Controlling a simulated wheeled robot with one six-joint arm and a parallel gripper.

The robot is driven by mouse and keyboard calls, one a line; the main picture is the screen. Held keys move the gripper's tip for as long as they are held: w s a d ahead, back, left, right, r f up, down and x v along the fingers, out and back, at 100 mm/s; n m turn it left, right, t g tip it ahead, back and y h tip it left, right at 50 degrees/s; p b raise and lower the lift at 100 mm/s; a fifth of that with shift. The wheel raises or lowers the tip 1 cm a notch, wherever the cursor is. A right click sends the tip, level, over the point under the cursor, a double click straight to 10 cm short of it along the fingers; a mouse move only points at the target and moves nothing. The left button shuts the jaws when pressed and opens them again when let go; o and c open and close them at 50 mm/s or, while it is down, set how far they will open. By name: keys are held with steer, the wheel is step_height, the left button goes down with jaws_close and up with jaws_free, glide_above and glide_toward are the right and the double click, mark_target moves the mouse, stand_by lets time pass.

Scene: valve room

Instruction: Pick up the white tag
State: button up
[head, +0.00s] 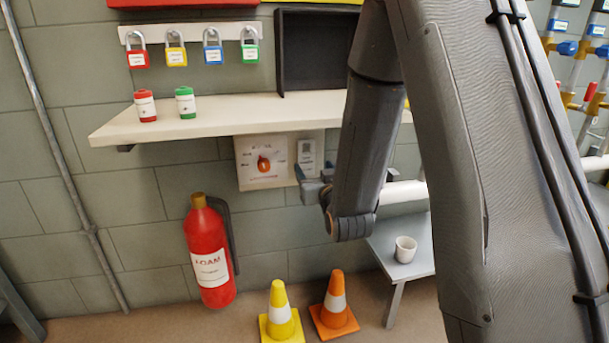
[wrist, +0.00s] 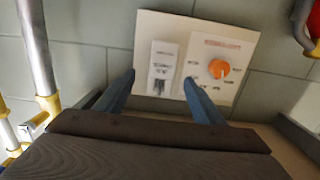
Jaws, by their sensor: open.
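A small white upright piece (head: 307,153), which looks like the white tag, is on the right part of the pale wall panel (head: 262,180) below the shelf. In the wrist view, turned over, the tag (wrist: 163,62) shows pale with a dark grey lower part. My gripper (head: 312,188) is in front of the panel, near its lower right corner in the head view. In the wrist view my gripper (wrist: 159,80) is open, with a blue-grey finger on each side of the tag in the picture. Nothing is held. I cannot tell how far the tips are from it.
An orange knob (head: 263,164) sits beside the tag on the panel. The shelf (head: 235,112) juts out above, with a red and a green can. A fire extinguisher (head: 209,255) hangs lower left. A side table (head: 385,240) with a white cup (head: 405,249) stands lower right.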

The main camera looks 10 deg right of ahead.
mark_target(307, 161)
steer(key=shift+w+f+t+b, duration=0.15)
steer(key=shift+w+b, duration=0.15)
steer(key=shift+w, duration=0.3)
steer(key=shift+w+f+t+b, duration=0.15)
steer(key=shift+w+b, duration=0.15)
steer(key=shift+w, duration=0.3)
steer(key=w, duration=0.1)
steer(key=w+b, duration=0.1)
steer(key=w, duration=0.1)
steer(key=w+b, duration=0.1)
steer(key=w, duration=0.1)
steer(key=shift+a+f, duration=0.2)
steer(key=shift+f, duration=0.05)
steer(key=shift+w+b, duration=0.35)
steer(key=shift+w, duration=0.1)
steer(key=shift+r, duration=0.1)
steer(key=c, duration=1.1)
